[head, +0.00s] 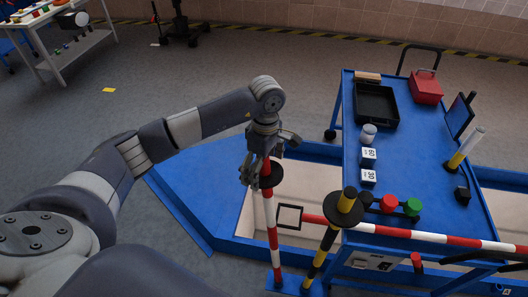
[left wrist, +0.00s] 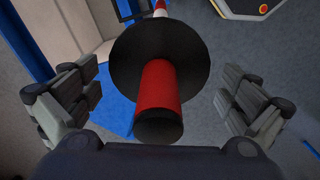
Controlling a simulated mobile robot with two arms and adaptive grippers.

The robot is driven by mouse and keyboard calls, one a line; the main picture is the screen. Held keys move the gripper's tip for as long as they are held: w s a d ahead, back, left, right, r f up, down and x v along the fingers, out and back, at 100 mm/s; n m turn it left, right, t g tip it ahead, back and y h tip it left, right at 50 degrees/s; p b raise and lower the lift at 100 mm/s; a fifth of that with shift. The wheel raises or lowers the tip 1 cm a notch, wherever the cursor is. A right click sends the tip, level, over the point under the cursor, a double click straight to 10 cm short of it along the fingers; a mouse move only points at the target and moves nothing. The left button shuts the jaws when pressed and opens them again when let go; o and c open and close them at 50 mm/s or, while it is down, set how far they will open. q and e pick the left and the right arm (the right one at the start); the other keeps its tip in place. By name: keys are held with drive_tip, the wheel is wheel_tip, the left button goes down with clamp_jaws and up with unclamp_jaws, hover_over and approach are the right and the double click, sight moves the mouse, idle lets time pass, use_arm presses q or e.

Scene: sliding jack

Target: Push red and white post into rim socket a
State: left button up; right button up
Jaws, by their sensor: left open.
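The red and white post (head: 273,238) stands near upright at the corner of the blue pit rim (head: 205,205), with a black disc near its top. My left gripper (head: 266,158) is at the post's top end, coming from above. In the left wrist view the post's red upper part (left wrist: 158,88) with a dark end lies between the spread fingers, with a gap on both sides. The black disc (left wrist: 195,55) is beyond it. The left gripper is open. The post's foot meets the blue rim; I cannot tell whether it sits in a socket. Socket a is not identifiable. My right gripper is not in view.
A yellow and black post (head: 324,250) with a black disc stands close on the right. A red and white bar (head: 430,237) runs rightward from a square black frame (head: 289,217). A blue table (head: 410,160) holds a black tray (head: 376,105) and red box (head: 426,88).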

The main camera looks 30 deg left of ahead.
use_arm(q)
drive_tip(key=shift+f, duration=1.25)
drive_tip(key=c, duration=1.5)
drive_tip(key=shift+r, duration=0.1)
drive_tip(key=shift+c, duration=0.2)
drive_tip(key=shift+r+p, duration=0.35)
drive_tip(key=shift+r, duration=0.25)
drive_tip(key=shift+r, duration=0.15)
drive_tip(key=shift+r+p, duration=1.55)
drive_tip(key=shift+r, duration=1.55)
drive_tip(key=shift+f, duration=0.1)
